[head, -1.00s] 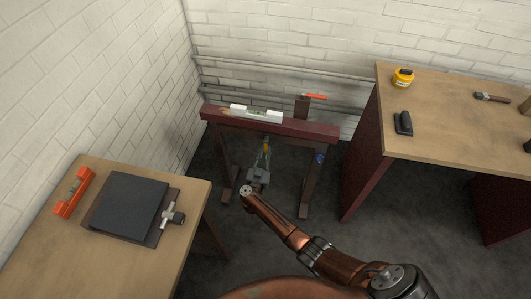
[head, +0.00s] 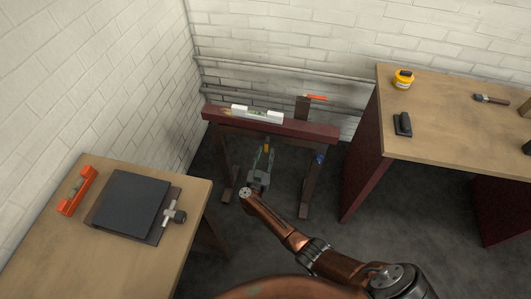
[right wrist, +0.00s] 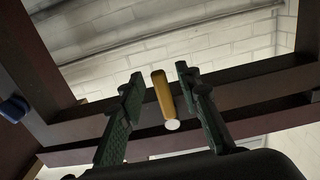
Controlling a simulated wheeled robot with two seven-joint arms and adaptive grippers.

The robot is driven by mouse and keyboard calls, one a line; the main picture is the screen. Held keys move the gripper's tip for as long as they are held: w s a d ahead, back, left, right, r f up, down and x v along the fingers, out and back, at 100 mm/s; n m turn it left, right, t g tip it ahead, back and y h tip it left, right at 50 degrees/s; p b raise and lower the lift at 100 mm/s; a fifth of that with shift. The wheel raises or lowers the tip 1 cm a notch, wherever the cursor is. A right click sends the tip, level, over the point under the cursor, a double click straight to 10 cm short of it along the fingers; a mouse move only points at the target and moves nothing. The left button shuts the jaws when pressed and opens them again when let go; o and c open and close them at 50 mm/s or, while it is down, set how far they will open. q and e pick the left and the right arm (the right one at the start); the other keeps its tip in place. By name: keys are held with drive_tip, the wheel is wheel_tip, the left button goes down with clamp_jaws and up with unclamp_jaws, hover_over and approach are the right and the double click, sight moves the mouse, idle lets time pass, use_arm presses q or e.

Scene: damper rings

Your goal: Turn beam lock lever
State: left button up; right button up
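A dark red beam (head: 300,127) on two trestle-like legs stands by the back wall. A short yellow lever (head: 267,147) hangs under the beam's middle. In the right wrist view the yellow lever (right wrist: 161,94) has a pale round end and leans slightly from upright. My right gripper (head: 264,158) is open below the beam. In the right wrist view its two green-grey fingers (right wrist: 157,92) stand on either side of the lever, with a visible gap on both sides. My left gripper is not in view.
A white level (head: 257,114) lies on the beam; an orange-red piece (head: 316,97) tops a post behind it. A blue knob (head: 319,159) is on the right leg. Wooden tables stand at left (head: 55,245) and right (head: 450,135).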

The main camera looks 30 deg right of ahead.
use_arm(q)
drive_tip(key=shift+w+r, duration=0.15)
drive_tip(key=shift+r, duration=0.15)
use_arm(e)
drive_tip(key=shift+s+a, duration=0.35)
drive_tip(key=shift+s, duration=0.1)
drive_tip(key=shift+p+v, duration=1)
drive_tip(key=shift+v, duration=0.3)
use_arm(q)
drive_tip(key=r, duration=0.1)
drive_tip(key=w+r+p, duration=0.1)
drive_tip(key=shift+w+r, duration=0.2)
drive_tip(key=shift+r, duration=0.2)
use_arm(e)
drive_tip(key=v, duration=0.3)
drive_tip(key=shift+s+a, duration=0.1)
drive_tip(key=shift+s, duration=0.05)
